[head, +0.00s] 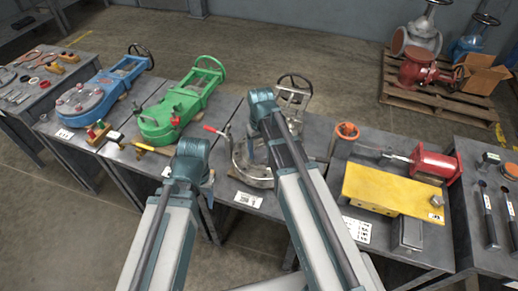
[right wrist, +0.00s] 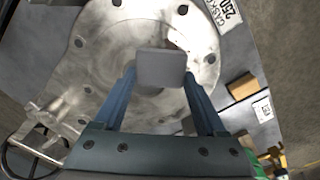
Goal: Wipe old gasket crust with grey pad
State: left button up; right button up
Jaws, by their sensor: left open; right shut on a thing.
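The grey pad (right wrist: 160,68) is held between the fingers of my right gripper (right wrist: 160,88), over the bare metal flange (right wrist: 103,62) of the silver valve. I cannot tell whether the pad touches the flange face. A brownish patch, perhaps gasket crust, shows on the flange just beyond the pad. In the head view the silver valve (head: 252,177) stands on the middle bench, partly hidden by my right arm; the pad is hidden there. My left gripper (head: 190,160) is open, left of the valve; its fingertips are mostly hidden.
A green valve (head: 180,108) and a blue valve (head: 95,93) stand to the left. A red-tipped handle (head: 212,129) sticks out near the silver valve.

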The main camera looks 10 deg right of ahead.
aim_at(257, 161)
jog(key=shift+s+a, duration=0.5)
jog(key=shift+s, duration=0.4)
jog(key=shift+s+a, duration=0.5)
jog(key=shift+s, duration=0.35)
jog(key=shift+f, duration=0.1)
jog(key=shift+w+d, duration=0.6)
jog(key=shift+w, duration=0.3)
jog(key=shift+w+d, duration=0.55)
jog(key=shift+w, duration=0.35)
notch_tip(257, 161, up, 6)
jog(key=p, duration=0.6)
notch_tip(257, 161, up, 3)
jog(key=p, duration=0.3)
